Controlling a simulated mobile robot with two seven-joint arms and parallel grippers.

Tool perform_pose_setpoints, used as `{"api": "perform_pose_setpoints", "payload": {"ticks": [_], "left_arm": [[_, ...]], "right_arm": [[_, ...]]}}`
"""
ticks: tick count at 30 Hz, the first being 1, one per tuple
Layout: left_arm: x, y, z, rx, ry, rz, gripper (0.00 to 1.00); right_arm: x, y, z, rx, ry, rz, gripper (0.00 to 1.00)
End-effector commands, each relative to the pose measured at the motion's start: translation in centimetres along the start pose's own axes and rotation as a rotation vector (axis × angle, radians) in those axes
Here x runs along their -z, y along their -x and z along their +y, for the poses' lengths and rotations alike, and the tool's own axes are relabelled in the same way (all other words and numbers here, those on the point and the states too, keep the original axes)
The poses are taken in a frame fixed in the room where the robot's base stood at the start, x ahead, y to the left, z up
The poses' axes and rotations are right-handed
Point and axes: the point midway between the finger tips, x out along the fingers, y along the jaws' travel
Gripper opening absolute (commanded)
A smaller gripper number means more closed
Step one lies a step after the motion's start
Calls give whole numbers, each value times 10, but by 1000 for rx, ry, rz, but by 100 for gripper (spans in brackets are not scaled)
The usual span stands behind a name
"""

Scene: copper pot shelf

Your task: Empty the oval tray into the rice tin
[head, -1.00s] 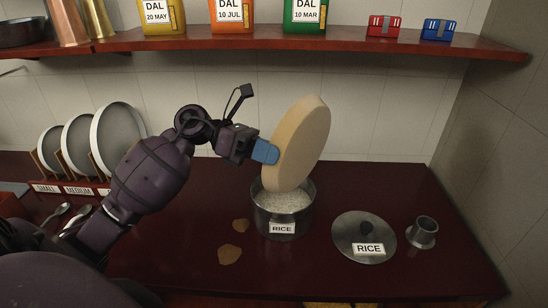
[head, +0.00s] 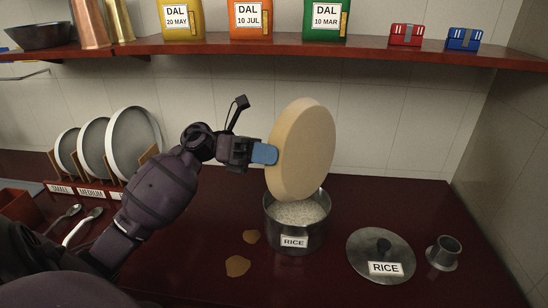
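The oval tray (head: 302,150) is cream-coloured and tilted steeply on edge, its underside toward me. My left gripper (head: 264,154) is shut on the tray's left edge and holds it over the rice tin. The rice tin (head: 296,238) is a steel pot with a RICE label, standing open on the counter with pale grains (head: 298,212) inside. The tray's lower edge is at the tin's mouth; I cannot tell whether they touch. The tray's inner face is hidden. My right gripper is not in view.
The tin's lid (head: 380,257) and a small metal cup (head: 444,253) are at right on the dark counter (head: 200,270). Two brown patches (head: 238,265) lie left of the tin. Plates (head: 132,140) stand in a rack at left. A shelf (head: 370,47) runs above.

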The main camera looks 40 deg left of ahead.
Motion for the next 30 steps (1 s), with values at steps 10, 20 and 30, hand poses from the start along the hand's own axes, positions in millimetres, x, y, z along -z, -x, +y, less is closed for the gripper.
{"api": "perform_pose_setpoints", "payload": {"ticks": [10, 20, 30], "left_arm": [[1, 13, 7, 41, 37, -83, 0], [1, 24, 12, 81, 71, -157, 0], [0, 31, 14, 103, 87, -199, 0]], "right_arm": [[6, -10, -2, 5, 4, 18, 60], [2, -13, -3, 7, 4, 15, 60], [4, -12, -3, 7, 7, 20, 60]]}}
